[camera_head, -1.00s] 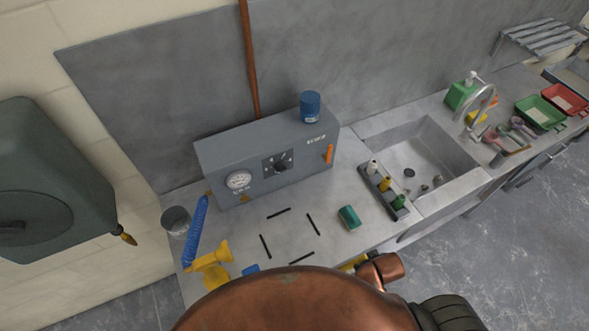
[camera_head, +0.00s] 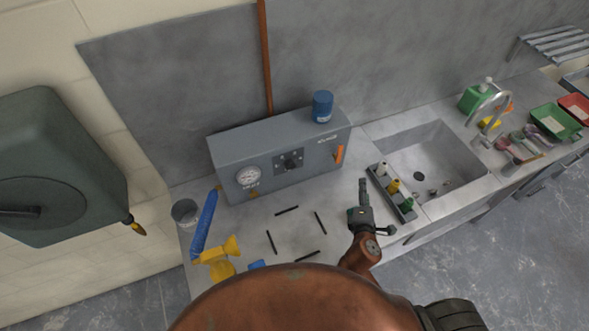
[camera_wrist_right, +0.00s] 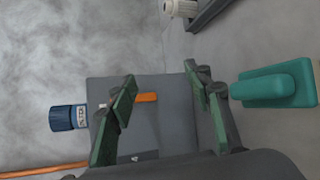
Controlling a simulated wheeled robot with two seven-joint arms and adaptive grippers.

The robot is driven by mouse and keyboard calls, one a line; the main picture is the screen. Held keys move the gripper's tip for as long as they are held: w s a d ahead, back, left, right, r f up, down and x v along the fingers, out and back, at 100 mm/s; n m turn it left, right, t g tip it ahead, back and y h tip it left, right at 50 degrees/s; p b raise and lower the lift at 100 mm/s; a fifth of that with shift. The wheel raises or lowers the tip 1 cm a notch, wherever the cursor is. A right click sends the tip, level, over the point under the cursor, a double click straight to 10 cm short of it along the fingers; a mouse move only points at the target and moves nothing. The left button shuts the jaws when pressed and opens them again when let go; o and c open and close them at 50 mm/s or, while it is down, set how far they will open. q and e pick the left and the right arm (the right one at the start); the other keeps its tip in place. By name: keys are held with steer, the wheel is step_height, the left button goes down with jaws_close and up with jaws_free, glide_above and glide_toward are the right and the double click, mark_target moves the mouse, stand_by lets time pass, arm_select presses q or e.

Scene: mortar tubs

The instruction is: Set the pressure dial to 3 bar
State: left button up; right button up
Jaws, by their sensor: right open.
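The pressure dial is a dark knob (camera_head: 290,162) on a dark square plate on the front of the grey control box (camera_head: 225,157). Its markings are too small to read. A round white gauge (camera_head: 248,175) sits to its left. My right gripper (camera_head: 363,185) is over the counter, right of and in front of the box, apart from the knob. In the right wrist view its fingers (camera_wrist_right: 170,95) are open and empty, with the grey box (camera_wrist_right: 160,85) beyond them. The knob is not visible there. My left gripper is not in view.
An orange lever (camera_head: 339,154) is on the box's right front, and a blue jar (camera_head: 322,106) stands on top.

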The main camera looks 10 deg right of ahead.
steer(key=w+a+r+n+t+y, duration=0.3)
steer(key=w+a+n+t+y, duration=0.15)
steer(key=a+n, duration=0.65)
steer(key=n+y, duration=0.4)
steer(key=n, duration=0.5)
glide_toward(290, 166)
steer(key=d, duration=0.1)
steer(key=w+a+n, duration=0.1)
steer(key=w+a, duration=0.1)
steer(key=w, duration=0.6)
steer(key=shift+w+p, duration=0.2)
steer(key=shift+p, duration=0.25)
steer(key=shift+f+y, duration=0.15)
steer(key=shift+y, duration=0.1)
steer(key=shift+c, duration=0.5)
steer(key=c, duration=1)
